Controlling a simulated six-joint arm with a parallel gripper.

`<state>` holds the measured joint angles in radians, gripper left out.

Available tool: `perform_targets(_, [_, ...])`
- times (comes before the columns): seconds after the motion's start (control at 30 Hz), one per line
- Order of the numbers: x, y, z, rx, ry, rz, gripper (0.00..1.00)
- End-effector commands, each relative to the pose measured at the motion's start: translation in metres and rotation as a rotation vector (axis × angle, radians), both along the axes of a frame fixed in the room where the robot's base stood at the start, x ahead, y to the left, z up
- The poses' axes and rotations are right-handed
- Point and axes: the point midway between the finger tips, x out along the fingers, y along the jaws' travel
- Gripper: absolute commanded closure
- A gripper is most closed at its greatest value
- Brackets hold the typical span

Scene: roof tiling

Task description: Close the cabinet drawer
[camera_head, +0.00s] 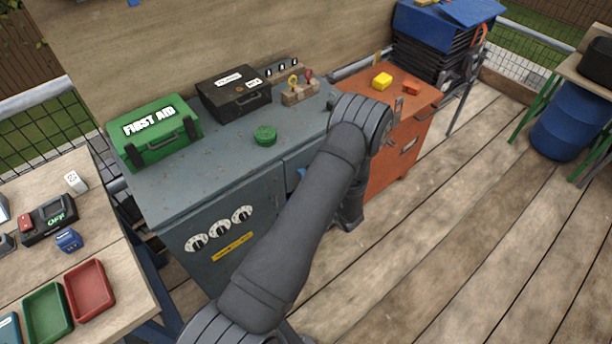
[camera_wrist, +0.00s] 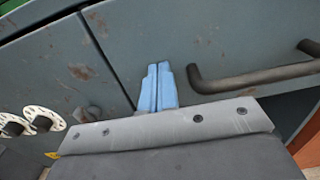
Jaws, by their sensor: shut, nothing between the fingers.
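The grey-blue cabinet (camera_head: 180,265) stands in the middle of the head view, with its drawer mostly hidden behind my arm. In the wrist view the drawer front (camera_wrist: 225,35) is a scuffed grey panel with a dark bar handle (camera_wrist: 250,78) at the right. My gripper (camera_wrist: 159,65) has its two blue fingers together and empty. Its tips are in front of the drawer panel, left of the handle. Whether they touch the panel, and how far out the drawer stands, I cannot tell. In the head view my arm hides most of the gripper.
White dials (camera_head: 219,228) are on the cabinet front, left of the drawer. A green first-aid box (camera_head: 155,135), a black case (camera_head: 233,92) and a green round object (camera_head: 265,135) are on top. An orange cabinet (camera_head: 400,150) adjoins at right.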

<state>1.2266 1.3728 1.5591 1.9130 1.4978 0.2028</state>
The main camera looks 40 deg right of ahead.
Motion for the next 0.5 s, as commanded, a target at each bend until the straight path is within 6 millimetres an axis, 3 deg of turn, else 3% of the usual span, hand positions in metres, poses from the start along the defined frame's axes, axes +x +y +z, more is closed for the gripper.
perform_targets(0.03, [0.007,-0.001,0.003,-0.010,-0.003,0.008,1.00])
perform_targets(0.27, [0.001,-0.002,0.003,-0.011,-0.003,0.005,1.00])
perform_targets(0.5, [-0.041,-0.002,0.002,-0.003,-0.003,-0.005,1.00])
